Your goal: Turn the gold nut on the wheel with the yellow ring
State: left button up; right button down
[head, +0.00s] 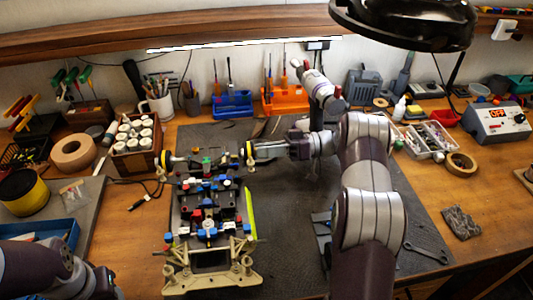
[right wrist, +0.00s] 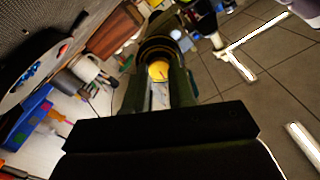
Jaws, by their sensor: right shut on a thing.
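The RC car (head: 210,215) lies on the dark mat with its bare chassis facing up. The wheel with the yellow ring (head: 249,156) is at its far right corner. My right gripper (head: 257,150) reaches it from the right. In the right wrist view, the gold nut (right wrist: 158,71) sits in the middle of the dark wheel (right wrist: 167,48), between the fingertips of my right gripper (right wrist: 159,82), which is shut on it. The nut is hidden in the head view. Part of my left arm shows at the lower left, but its fingers do not.
Another wheel (head: 166,161) is at the car's far left corner. A wooden box of white jars (head: 137,140) stands left of the car, and a blue rack (head: 232,104) and orange rack (head: 284,99) stand behind it. A wrench (head: 427,252) lies at right.

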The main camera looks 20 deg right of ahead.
pick_arm(q)
jog(key=shift+f+b, duration=0.45)
jog(key=shift+f, duration=0.2)
pick_arm(e)
jog(key=shift+f+n, duration=0.25)
jog(key=shift+n, duration=0.75)
jog(key=c, duration=0.9)
grip_release()
jog(key=shift+r, duration=0.1)
pick_arm(q)
notch_tip(320, 180, down, 2)
jog(key=shift+f+b, duration=0.25)
jog(key=shift+b, duration=1)
pick_arm(e)
jog(key=v, duration=1.2)
jog(key=shift+d, duration=0.35)
